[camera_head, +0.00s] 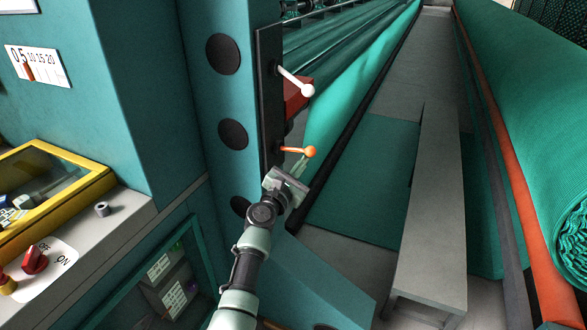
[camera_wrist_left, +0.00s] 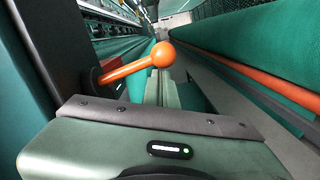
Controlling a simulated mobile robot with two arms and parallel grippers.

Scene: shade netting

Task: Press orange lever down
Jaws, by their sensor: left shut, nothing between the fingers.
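The orange lever (camera_head: 299,151) sticks out to the right from a dark vertical panel (camera_head: 268,90) on the teal machine, its ball end slightly higher than its base. It also shows large in the left wrist view (camera_wrist_left: 137,66), just beyond the gripper body. My left gripper (camera_head: 301,164) is shut and empty. Its fingertips are just below the lever's ball end in the head view; I cannot tell whether they touch it. In the left wrist view the fingers (camera_wrist_left: 165,90) are partly hidden behind the gripper body. My right gripper is not in view.
A lever with a white ball (camera_head: 295,82) sits above the orange one on the same panel. A red block (camera_head: 296,98) lies behind it. A long green roll (camera_head: 360,80) runs behind, and a grey bench (camera_head: 432,215) stands to the right. A yellow-framed console (camera_head: 50,185) is at left.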

